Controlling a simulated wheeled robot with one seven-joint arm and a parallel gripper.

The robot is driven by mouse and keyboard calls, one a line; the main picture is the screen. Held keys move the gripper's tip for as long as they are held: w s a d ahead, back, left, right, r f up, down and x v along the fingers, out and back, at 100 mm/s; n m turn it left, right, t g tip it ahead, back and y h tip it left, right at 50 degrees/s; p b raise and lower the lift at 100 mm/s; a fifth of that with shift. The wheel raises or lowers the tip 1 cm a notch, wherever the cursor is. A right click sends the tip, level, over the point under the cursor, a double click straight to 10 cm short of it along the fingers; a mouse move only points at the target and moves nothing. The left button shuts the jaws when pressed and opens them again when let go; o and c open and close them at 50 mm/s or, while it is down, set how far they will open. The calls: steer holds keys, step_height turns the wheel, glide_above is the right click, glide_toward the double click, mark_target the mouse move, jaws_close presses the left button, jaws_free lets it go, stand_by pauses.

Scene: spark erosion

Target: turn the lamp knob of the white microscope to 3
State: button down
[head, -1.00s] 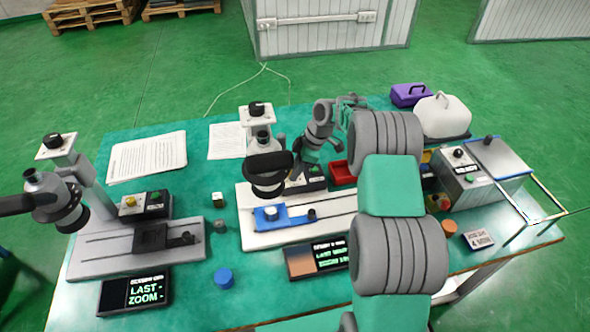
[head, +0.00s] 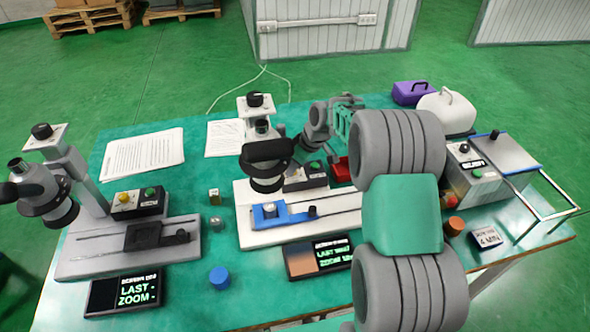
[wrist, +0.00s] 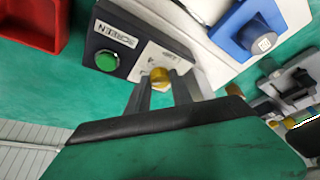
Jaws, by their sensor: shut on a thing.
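The white microscope (head: 268,223) stands mid-table with a blue slide carriage (head: 283,214). Its dark control box (head: 306,181) lies at its back right; in the wrist view the box (wrist: 100,62) has a green button (wrist: 107,61) and a pale panel with the brass lamp knob (wrist: 160,76). My gripper (wrist: 161,85) is shut on this knob, one finger on each side. The marks around the knob are too small or hidden to read, so I cannot tell its setting. In the head view my arm hangs over the right of the table and the fingertips are hard to make out.
A grey microscope (head: 130,250) with a similar control box (head: 139,203) stands at left. A red tray (head: 341,169) lies right of the white microscope's box. A grey machine box (head: 474,178) stands at right. Small screens (head: 318,256) line the front.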

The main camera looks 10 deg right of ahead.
steer(key=shift+a+m, duration=0.1)
steer(key=shift+m, duration=0.4)
steer(key=c, duration=1.1)
jaws_free()
steer(key=b+v, duration=0.1)
steer(key=v, duration=0.7)
steer(key=shift+s+a, duration=0.1)
steer(key=shift+a, duration=0.05)
steer(key=shift+f, duration=0.15)
